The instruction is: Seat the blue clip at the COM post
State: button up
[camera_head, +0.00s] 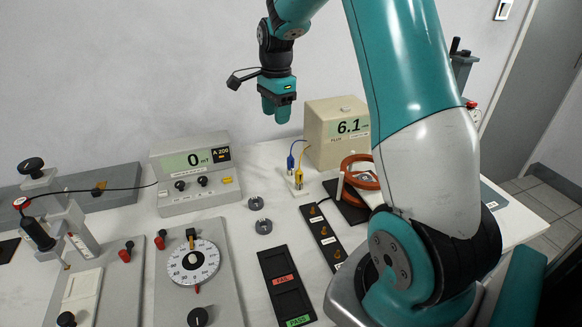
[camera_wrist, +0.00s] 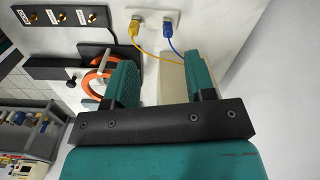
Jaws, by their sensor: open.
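The blue clip (camera_head: 291,161) stands in a small white holder (camera_head: 298,186), with a blue lead running toward the FLUX meter box. It also shows in the wrist view (camera_wrist: 168,29), beside the yellow clip (camera_wrist: 133,29). The black terminal strip (camera_head: 322,236) carries brass posts, and shows at the upper left of the wrist view (camera_wrist: 50,15). My gripper (camera_head: 278,108) hangs high above the table, behind the clips in the picture. Its jaws (camera_wrist: 162,80) are open and empty.
The FLUX meter (camera_head: 335,132) reads 6.1, with an orange coil (camera_head: 362,172) in front. A mT meter (camera_head: 195,175) reads 0. Two grey rings (camera_head: 263,226) and a FAIL/PASS tray (camera_head: 284,284) lie left of the strip. A dial panel (camera_head: 195,268) stands further left.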

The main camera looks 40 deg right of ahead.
aim_at(291, 158)
jog(key=d+f+m, duration=0.1)
jog(key=f, duration=0.3)
jog(key=d+f+m+p, duration=0.1)
jog(key=d+f, duration=0.1)
jog(key=f, duration=0.3)
jog(key=d+f+m, duration=0.1)
jog(key=f, duration=0.3)
jog(key=shift+w+d+f, duration=0.1)
jog(key=shift+d+f, duration=0.1)
jog(key=shift+d, duration=0.15)
jog(key=shift+d+f+p, duration=0.2)
jog(key=shift+f+p, duration=0.75)
jog(key=shift+f, duration=1.95)
grip_shut()
